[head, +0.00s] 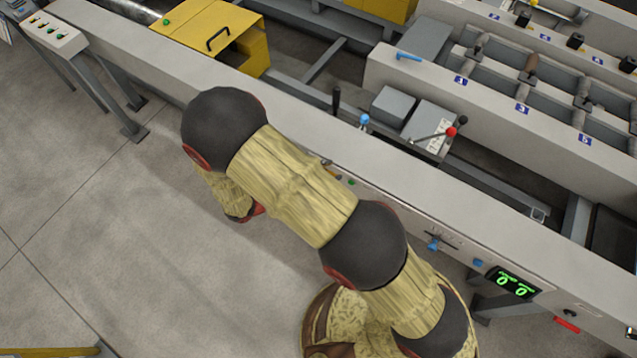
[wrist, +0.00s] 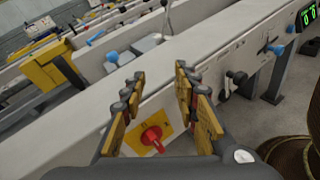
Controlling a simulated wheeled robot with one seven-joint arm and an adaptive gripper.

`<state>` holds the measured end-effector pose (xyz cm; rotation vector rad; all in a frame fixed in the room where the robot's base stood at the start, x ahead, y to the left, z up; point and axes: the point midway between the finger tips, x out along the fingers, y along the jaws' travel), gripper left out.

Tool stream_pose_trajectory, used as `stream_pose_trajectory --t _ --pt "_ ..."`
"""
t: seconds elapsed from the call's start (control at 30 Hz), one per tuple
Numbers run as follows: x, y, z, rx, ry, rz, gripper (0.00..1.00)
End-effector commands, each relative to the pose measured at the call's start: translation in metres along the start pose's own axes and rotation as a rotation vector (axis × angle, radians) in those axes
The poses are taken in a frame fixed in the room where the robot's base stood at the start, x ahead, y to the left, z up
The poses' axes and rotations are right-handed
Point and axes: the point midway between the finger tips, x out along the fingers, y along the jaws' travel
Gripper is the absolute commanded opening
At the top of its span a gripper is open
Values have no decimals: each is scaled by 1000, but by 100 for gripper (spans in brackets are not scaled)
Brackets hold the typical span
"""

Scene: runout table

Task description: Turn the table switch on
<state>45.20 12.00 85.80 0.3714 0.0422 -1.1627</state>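The table switch is a red rotary knob (wrist: 155,137) on a yellow plate on the light side face of the table. It shows in the wrist view, low and between my fingers. Its handle points down and slightly right; the plate's marks are too small to read. My gripper (wrist: 157,80) is open, with nothing between its fingertips. Its fingers reach past the knob in the picture; I see no contact with it. In the head view, my arm runs along the table's near side, and neither the switch nor my fingertips can be made out.
The long table beam (head: 500,205) runs beside my arm. A black knob (wrist: 237,77) and blue handles (head: 433,245) stick out from its side, near a green digital display (head: 513,284). A yellow box (head: 215,35) stands behind the beam.

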Motion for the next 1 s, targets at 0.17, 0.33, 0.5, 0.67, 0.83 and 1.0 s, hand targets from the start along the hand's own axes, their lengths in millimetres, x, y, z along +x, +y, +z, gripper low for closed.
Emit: stream_pose_trajectory --t 0.17,0.33,0.5,0.67,0.83,1.0 --pt "-17 -10 -74 -166 -81 233 30" --pt "-30 -21 -123 -265 -129 404 30" --pt "-35 -29 -147 -315 -150 491 30" --pt "-29 -26 -152 -324 -155 508 30" --pt "-8 -15 -150 -323 -155 505 30" --pt "14 -3 -148 -323 -154 505 30"
